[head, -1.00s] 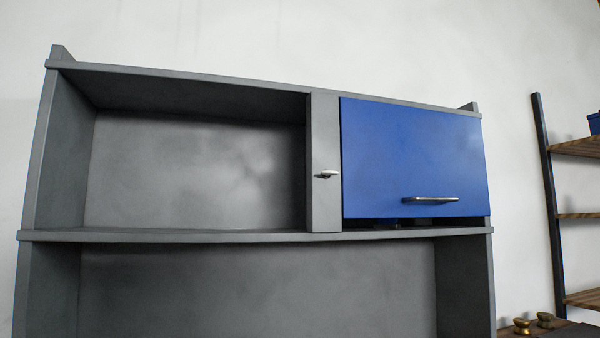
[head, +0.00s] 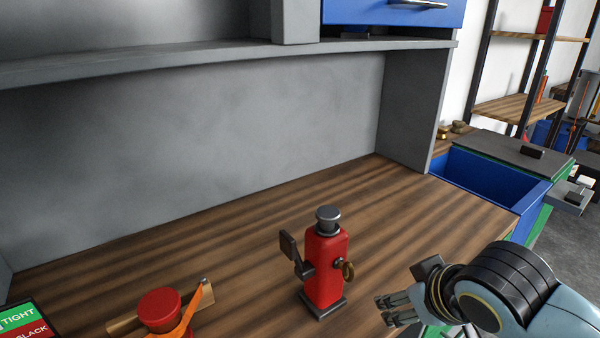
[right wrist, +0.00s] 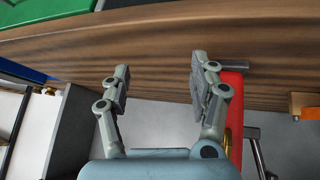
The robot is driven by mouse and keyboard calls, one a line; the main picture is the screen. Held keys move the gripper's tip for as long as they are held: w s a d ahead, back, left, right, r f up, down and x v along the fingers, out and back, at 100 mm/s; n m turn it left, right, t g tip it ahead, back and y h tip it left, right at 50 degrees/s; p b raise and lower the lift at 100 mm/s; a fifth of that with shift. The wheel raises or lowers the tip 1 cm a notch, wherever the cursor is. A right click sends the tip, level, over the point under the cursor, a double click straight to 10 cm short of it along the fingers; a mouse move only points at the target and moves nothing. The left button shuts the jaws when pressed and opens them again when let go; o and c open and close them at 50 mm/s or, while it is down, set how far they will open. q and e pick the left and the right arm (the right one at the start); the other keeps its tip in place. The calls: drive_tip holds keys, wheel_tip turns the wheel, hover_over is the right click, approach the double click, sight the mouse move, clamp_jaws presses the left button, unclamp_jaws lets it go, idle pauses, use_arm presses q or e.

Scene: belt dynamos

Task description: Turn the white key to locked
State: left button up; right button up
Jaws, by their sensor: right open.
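The white key is not visible in any view now. The grey post (head: 297,20) between the open compartment and the blue door (head: 390,10) shows only its lower end at the top of the head view. My right gripper (head: 386,310) is low at the right of the head view, to the right of the red dynamo. In the right wrist view (right wrist: 160,80) its two fingers are apart with nothing between them. My left gripper is not in view.
The red dynamo (head: 325,265) with a brass knob stands on the wooden bench (head: 200,245); it also shows beside a finger in the right wrist view (right wrist: 235,105). A red spool (head: 160,308) with an orange belt and a TIGHT/SLACK sign (head: 20,318) lie left. A blue bin (head: 490,180) is right.

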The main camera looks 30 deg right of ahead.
drive_tip(key=w+d+r+t, duration=0.1)
drive_tip(key=w+r+t, duration=0.25)
drive_tip(key=r, duration=0.35)
drive_tip(key=w+d+r+m+t, duration=0.1)
drive_tip(key=w+r+t, duration=0.1)
drive_tip(key=w+r, duration=0.4)
drive_tip(key=w+d+r+t, duration=0.1)
drive_tip(key=w+r+t, duration=0.2)
drive_tip(key=r, duration=0.6)
drive_tip(key=a+r+n+t+y+p, duration=0.1)
drive_tip(key=a+r+t+y, duration=0.2)
drive_tip(key=r, duration=0.7)
drive_tip(key=a+r+n+t+y+p, duration=0.1)
drive_tip(key=a+r+n+t+y, duration=0.2)
drive_tip(key=r, duration=0.8)
drive_tip(key=w+a+r+m+t+p, duration=0.1)
drive_tip(key=w+a+r+p, duration=0.1)
drive_tip(key=w+p, duration=0.5)
drive_tip(key=x, duration=0.3)
drive_tip(key=shift+d+r, duration=0.25)
drive_tip(key=shift+r, duration=0.05)
drive_tip(key=shift+w, duration=0.1)
